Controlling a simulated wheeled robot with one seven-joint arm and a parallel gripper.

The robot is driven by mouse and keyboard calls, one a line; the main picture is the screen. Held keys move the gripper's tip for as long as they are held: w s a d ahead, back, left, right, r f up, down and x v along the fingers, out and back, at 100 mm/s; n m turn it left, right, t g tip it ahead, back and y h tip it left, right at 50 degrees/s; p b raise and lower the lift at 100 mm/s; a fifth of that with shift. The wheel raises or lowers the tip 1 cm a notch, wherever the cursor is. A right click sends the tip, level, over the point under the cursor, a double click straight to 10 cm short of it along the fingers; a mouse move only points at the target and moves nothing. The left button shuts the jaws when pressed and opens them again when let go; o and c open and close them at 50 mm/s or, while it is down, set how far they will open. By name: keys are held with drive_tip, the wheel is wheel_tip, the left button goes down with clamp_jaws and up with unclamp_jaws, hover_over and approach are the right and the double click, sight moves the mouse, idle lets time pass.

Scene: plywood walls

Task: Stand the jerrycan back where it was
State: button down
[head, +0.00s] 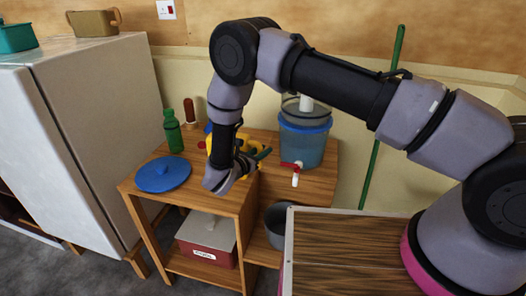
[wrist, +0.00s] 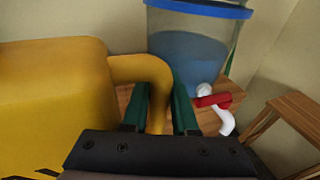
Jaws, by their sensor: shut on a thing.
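The yellow jerrycan (head: 214,141) is at the wooden stand, mostly hidden behind my wrist in the head view. In the wrist view its body (wrist: 50,90) fills the left side. Its curved handle (wrist: 152,72) passes between the green fingers of my gripper (wrist: 160,108), which is shut on it. In the head view my gripper (head: 258,155) shows only in part, beside the jerrycan. I cannot tell whether the jerrycan's base touches the stand top (head: 213,186).
A blue water dispenser (head: 305,146) with a red and white tap (head: 294,170) stands close right. A green bottle (head: 173,132) and a blue lid (head: 163,174) are left. A red box (head: 207,240) and grey pot (head: 276,222) sit below. A white fridge (head: 95,130) stands far left.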

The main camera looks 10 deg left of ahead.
drive_tip(key=c, duration=0.7)
unclamp_jaws()
drive_tip(key=shift+f, duration=0.1)
drive_tip(key=shift+r, duration=0.2)
drive_tip(key=v, duration=1.2)
